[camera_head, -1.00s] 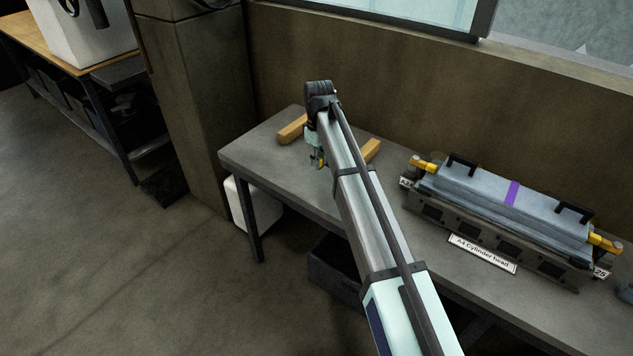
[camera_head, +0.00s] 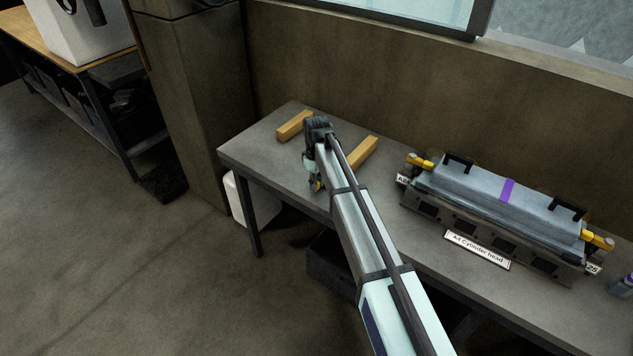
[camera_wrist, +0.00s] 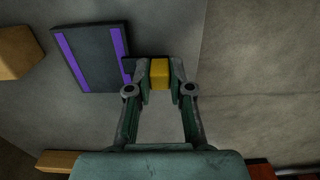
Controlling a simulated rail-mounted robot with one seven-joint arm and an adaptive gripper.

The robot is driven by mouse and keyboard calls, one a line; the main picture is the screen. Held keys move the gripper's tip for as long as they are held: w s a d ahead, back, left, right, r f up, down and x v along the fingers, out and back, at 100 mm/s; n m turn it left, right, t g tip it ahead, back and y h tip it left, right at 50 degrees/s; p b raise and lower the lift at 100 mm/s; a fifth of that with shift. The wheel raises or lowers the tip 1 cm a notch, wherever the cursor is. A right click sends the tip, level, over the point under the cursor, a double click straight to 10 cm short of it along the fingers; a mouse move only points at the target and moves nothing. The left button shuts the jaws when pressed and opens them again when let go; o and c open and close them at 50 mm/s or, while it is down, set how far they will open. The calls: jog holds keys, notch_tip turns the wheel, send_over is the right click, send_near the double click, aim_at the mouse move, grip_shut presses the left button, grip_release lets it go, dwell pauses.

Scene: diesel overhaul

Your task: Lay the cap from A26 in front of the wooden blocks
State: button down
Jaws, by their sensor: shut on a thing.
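My gripper (camera_wrist: 159,78) is shut on a small yellow cap (camera_wrist: 159,74), seen between its fingertips in the wrist view. In the head view my gripper (camera_head: 316,186) is low near the table's front edge, on the near side of two wooden blocks. The left block (camera_head: 294,125) and right block (camera_head: 362,153) lie apart on the table. Parts of two blocks show at the left of the wrist view, one at the upper left (camera_wrist: 17,52). Whether the cap touches the table cannot be told.
The A4 cylinder head (camera_head: 500,205) stands to the right, with yellow parts at both ends. A dark plate with purple stripes (camera_wrist: 90,62) lies beside the gripper in the wrist view. The grey table (camera_head: 262,150) is clear at its left end.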

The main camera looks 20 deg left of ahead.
jog(key=c, duration=1.1)
grip_release()
jog(key=shift+o, duration=0.2)
jog(key=shift+r, duration=0.1)
notch_tip(320, 180, up, 12)
jog(key=b, duration=0.3)
